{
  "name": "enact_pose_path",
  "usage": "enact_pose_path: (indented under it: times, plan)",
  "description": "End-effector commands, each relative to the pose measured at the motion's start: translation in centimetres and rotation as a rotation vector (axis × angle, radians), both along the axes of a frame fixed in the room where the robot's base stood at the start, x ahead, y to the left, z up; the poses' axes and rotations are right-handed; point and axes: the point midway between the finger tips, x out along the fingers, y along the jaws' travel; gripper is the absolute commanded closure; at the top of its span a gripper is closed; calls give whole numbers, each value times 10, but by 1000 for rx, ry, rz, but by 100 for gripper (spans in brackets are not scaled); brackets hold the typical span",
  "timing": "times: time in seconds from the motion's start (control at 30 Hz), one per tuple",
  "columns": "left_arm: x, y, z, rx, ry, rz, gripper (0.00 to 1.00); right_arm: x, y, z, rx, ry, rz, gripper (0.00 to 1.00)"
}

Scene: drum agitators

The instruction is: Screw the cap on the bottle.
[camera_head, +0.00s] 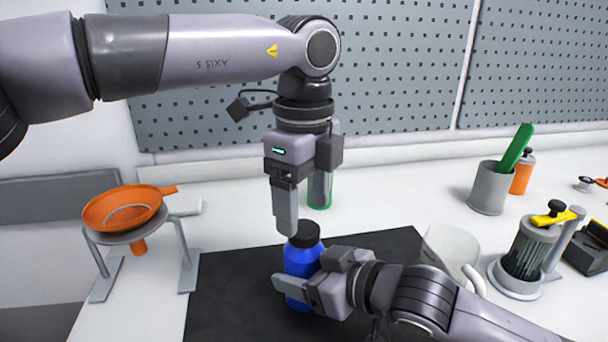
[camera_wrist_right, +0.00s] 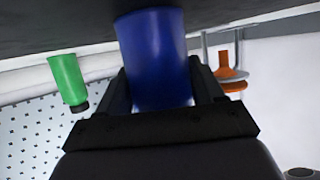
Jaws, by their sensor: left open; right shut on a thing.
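The blue bottle (camera_head: 301,262) stands upright on the dark mat (camera_head: 225,290). Its black cap (camera_head: 304,233) sits on top of it; how tightly it is seated cannot be told. My right gripper (camera_head: 297,290) is shut around the bottle's body, and the blue bottle also shows between its fingers in the right wrist view (camera_wrist_right: 153,60). My left gripper (camera_head: 286,225) is open and points down from above, its visible finger beside the upper left of the cap. The other left finger is hard to make out, and whether the visible one touches the cap cannot be told.
An orange funnel (camera_head: 122,207) rests on a grey stand at the left. A green-tinted container (camera_head: 319,190) stands behind my left gripper.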

Motion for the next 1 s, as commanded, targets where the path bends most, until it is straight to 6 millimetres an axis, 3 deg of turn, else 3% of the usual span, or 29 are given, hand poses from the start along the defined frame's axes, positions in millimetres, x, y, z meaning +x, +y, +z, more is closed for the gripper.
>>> enact_pose_path:
  times: [0.2, 0.6, 0.8, 1.0]
  plan:
    - [0, 0, -26, 1, 0, 0, 29, 0, 0, 0, -1, 1, 0, 100]
    - [0, 0, -33, -1, -1, 1, 29, 0, 0, 0, -1, 1, 0, 100]
    - [0, 0, -33, -1, -1, 0, 89, 0, 0, 0, -1, 1, 0, 100]
    - [0, 0, -32, -1, -1, -7, 89, 0, 0, 0, -1, 1, 0, 100]
